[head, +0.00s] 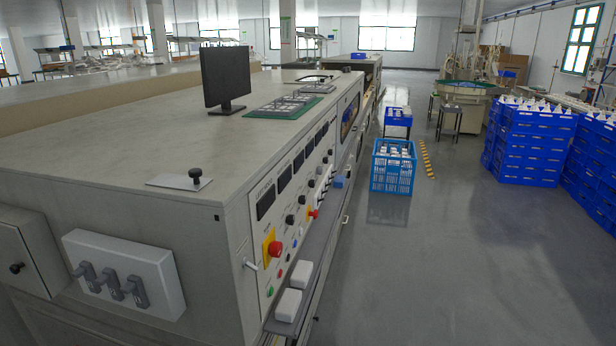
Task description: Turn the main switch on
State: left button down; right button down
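The long grey machine cabinet (110,150) stands at the left, with its control panel on the side facing the aisle. A large red knob on a yellow plate (274,248) sits on the panel's near end. A small pale lever (251,265) sticks out at the panel's near edge. On the cabinet's end face, a white box (160,282) carries three grey lever handles (110,285). No label tells me which of these is the main switch, and its position cannot be read. Neither of my grippers is in view.
A ledge under the panel holds two white blocks (294,290). A black knob (195,174) and a monitor (225,78) stand on the cabinet top. A blue crate (393,166) stands in the aisle, with stacked blue crates (530,145) at right. The near aisle floor (450,270) is clear.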

aim_at(275, 248)
jog(key=u, duration=0.7)
jog(key=i+l+u, duration=0.15)
jog(key=l+u, duration=0.25)
jog(key=i+l+u, duration=0.1)
jog(key=l+u, duration=1.05)
jog(key=l, duration=0.15)
